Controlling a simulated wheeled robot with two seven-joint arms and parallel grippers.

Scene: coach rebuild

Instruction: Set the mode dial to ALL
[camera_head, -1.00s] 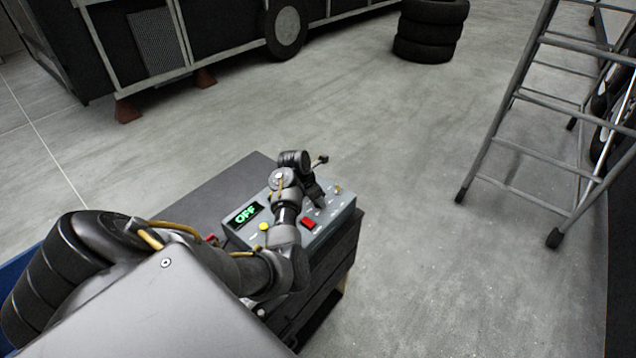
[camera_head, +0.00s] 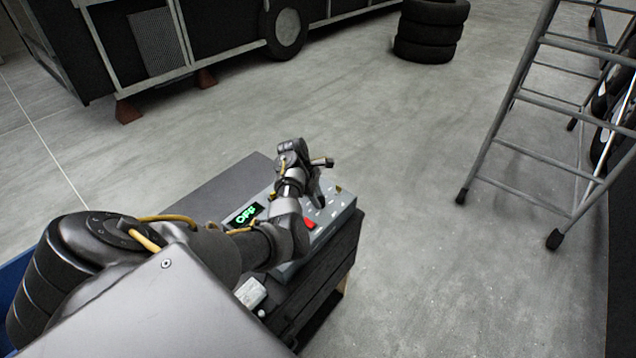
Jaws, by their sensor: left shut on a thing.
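The grey control box (camera_head: 341,212) sits on a dark cabinet. Its display (camera_head: 244,215) reads OFF in green. A red switch (camera_head: 309,224) shows on its top, partly behind my arm. My left gripper (camera_head: 320,198) reaches over the box from the left and points down at its top face, near the right side. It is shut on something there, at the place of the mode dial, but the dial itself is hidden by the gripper. My right gripper is not in view.
The dark cabinet (camera_head: 215,196) has bare top to the left of the box. A small white object (camera_head: 250,292) lies at its near edge. A metal ladder (camera_head: 530,150) stands right, stacked tyres (camera_head: 430,32) at the back. The floor between is clear.

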